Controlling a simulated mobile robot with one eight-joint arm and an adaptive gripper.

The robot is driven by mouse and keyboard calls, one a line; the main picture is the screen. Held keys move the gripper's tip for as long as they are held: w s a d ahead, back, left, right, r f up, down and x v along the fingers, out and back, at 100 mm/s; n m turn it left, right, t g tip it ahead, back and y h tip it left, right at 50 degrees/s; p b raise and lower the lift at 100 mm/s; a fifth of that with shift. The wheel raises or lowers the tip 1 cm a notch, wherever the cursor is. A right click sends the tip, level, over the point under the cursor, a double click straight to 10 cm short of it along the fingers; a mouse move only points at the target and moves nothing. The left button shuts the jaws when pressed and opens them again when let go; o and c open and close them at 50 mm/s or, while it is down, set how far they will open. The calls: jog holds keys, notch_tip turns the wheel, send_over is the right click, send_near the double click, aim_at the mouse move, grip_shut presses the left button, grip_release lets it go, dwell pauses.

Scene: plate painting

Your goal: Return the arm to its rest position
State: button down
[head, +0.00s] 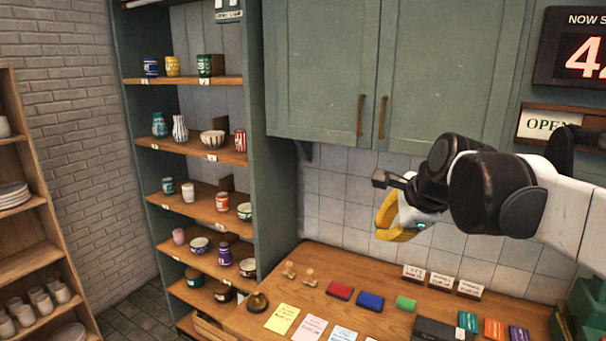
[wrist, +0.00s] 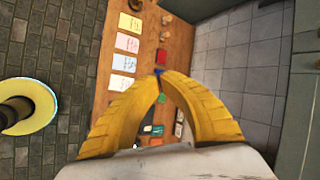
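My arm reaches in from the right in the head view, bent above the wooden counter (head: 345,322). My gripper (head: 384,232) has yellow fingers and hangs in the air in front of the tiled wall, well above the counter. In the wrist view the two yellow fingers of my gripper (wrist: 160,76) curve together and their tips meet. Nothing is held between them. The counter (wrist: 178,42) lies beyond the fingertips in that view.
On the counter are paper cards (head: 282,319), a red block (head: 340,290), a blue block (head: 370,301), a green block (head: 405,303) and small signs (head: 441,280). Green cupboards (head: 390,70) hang above. Shelves of pottery (head: 205,152) stand left. A round yellow-rimmed thing (wrist: 45,108) is below.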

jog(key=s+f+n+b, duration=0.5)
jog(key=s+f+n, duration=0.1)
jog(key=f, duration=0.5)
jog(key=s+f+n+h+b, duration=0.1)
jog(key=s+f+n+b, duration=0.4)
jog(key=s+f, duration=0.3)
jog(key=s+d+f+n+h+b, duration=0.1)
jog(key=s+f+n+b, duration=0.4)
jog(key=f, duration=0.8)
jog(key=shift+s+f+n, duration=0.35)
jog(key=shift+s+n, duration=0.85)
jog(key=shift+s, duration=0.05)
